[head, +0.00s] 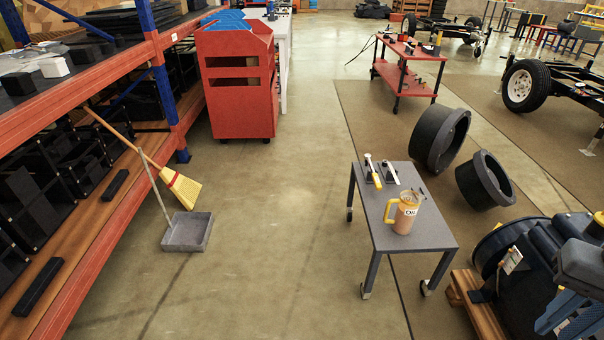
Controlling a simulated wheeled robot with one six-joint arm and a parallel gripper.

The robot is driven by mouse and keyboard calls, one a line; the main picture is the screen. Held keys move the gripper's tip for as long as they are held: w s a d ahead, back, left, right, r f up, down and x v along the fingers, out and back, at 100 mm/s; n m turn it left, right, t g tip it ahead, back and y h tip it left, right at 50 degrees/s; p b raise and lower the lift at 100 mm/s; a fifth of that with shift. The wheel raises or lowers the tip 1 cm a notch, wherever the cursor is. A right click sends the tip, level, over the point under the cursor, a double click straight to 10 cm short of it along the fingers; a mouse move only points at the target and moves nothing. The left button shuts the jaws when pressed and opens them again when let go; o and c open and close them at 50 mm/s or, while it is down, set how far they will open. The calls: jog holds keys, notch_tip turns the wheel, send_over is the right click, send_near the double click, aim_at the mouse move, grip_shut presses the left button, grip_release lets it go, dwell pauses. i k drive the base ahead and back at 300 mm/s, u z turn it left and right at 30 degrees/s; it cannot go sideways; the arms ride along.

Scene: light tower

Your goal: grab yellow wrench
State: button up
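A small grey wheeled table (428,236) stands right of the middle in the head view. On its far left part, a small tool with a yellow end and a pale end (376,180) rests by a dark block. It is the only yellow tool-like thing I make out on this table, and it is too small to tell if it is a wrench. A white-handled tool (391,172) rests just right of it. An orange mug with a yellow handle (405,212) stands to the front right of them. I cannot make out my gripper in this view.
A red cabinet (238,85) and a shelf rack (130,215) stand on the left. A broom and grey dustpan (188,232) are beside the rack. The floor (285,230) left of the table is clear.

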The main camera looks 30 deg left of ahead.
aim_at(367, 157)
jog(key=u, duration=1.75)
jog(key=i, duration=1.55)
jog(key=u, duration=0.45)
jog(key=i, duration=1)
jog(key=z, duration=1.35)
jog(key=i, duration=0.9)
jog(key=z, duration=0.95)
